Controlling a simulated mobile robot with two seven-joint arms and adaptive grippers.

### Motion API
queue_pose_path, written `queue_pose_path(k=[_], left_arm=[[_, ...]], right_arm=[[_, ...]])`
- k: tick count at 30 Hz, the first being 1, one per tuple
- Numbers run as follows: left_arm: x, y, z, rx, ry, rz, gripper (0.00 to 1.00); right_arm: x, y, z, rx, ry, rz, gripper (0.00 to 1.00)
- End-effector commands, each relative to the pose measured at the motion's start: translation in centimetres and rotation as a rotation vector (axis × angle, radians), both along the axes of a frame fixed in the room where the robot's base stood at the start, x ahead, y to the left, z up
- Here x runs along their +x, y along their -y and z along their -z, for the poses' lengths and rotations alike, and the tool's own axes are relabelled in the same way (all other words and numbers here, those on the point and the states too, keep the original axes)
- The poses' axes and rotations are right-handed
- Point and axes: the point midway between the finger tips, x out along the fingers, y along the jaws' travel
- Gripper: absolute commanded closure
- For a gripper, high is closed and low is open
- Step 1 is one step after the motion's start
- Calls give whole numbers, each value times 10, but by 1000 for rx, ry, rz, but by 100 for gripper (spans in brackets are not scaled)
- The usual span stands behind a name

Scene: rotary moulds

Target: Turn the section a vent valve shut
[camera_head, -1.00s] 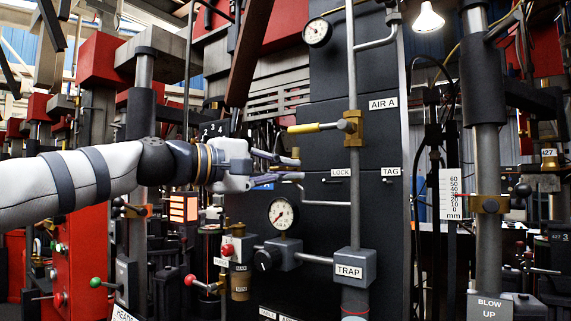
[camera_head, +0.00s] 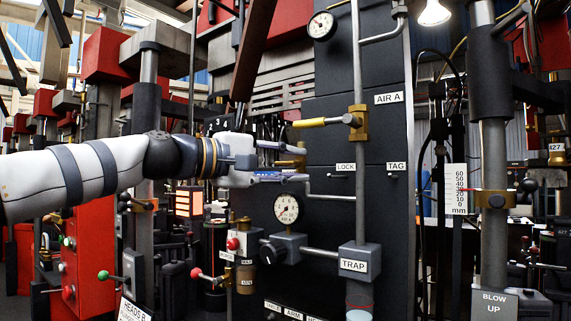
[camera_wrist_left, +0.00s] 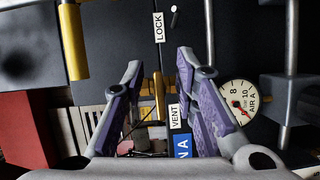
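My left gripper (camera_head: 300,162) is open in front of the dark panel, with its two purple-grey fingers apart. In the left wrist view, the gripper (camera_wrist_left: 158,66) has a slim brass part (camera_wrist_left: 158,95) between its fingers, apparently the vent valve's handle. It also shows in part by the fingers in the head view (camera_head: 290,163). A white VENT label (camera_wrist_left: 174,116) and a blue sign ending in "N A" (camera_wrist_left: 182,146) sit between the fingers. The valve body is mostly hidden. I cannot tell whether the fingers touch the brass part. My right gripper is not in view.
A yellow-handled lever on a brass valve (camera_head: 318,122) by the AIR A label (camera_head: 389,98) is just above the fingers. A pressure gauge (camera_head: 288,208) and the TRAP block (camera_head: 359,260) are below. A vertical pipe (camera_head: 357,60) runs to the right.

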Motion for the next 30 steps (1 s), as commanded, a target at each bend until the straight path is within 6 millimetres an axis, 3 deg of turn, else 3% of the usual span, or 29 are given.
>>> queue_pose_path(k=[9,15,30], left_arm=[[-37,-63,-4,-2,3,-4,73],[-58,-94,-5,0,2,-1,73],[-62,-102,-4,0,1,-1,73]], right_arm=[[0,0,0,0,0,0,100],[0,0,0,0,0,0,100],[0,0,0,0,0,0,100]])
